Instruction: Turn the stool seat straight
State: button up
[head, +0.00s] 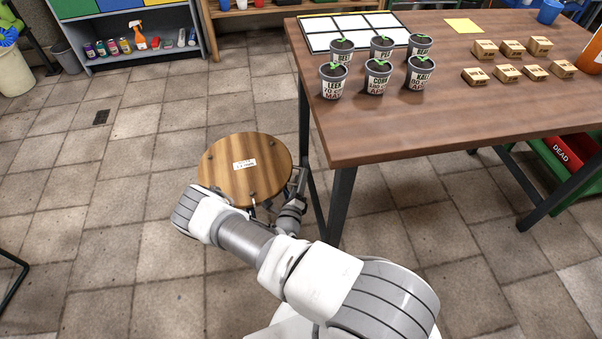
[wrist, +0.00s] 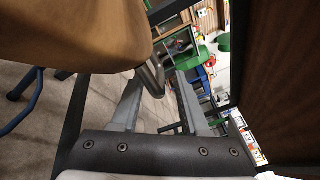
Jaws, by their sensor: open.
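The stool's round wooden seat (head: 220,170) stands on the floor left of the table in the head view. A white label (head: 244,164) on its top sits slightly tilted, and small dark spots show near the rim. My gripper (head: 299,180) is at the seat's right edge, partly hidden by my own arm. In the wrist view my gripper (wrist: 163,82) is open, and the seat's side (wrist: 75,35) fills the upper left. A short grey metal bar (wrist: 151,78) shows by the seat's edge near the left finger; I cannot tell whether they touch. A blue stool leg (wrist: 28,108) shows below.
The wooden table (head: 440,120) stands close on the right of my gripper, with its dark leg (head: 341,205) near. Several seedling pots (head: 376,78) and small boxes (head: 508,72) are on it. Floor left of the stool is clear.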

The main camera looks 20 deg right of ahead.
jog(key=shift+w+d, duration=0.2)
jog(key=shift+w, duration=0.05)
grip_shut()
jog(key=shift+d+r, duration=0.15)
jog(key=shift+r, duration=0.1)
dwell(1.2)
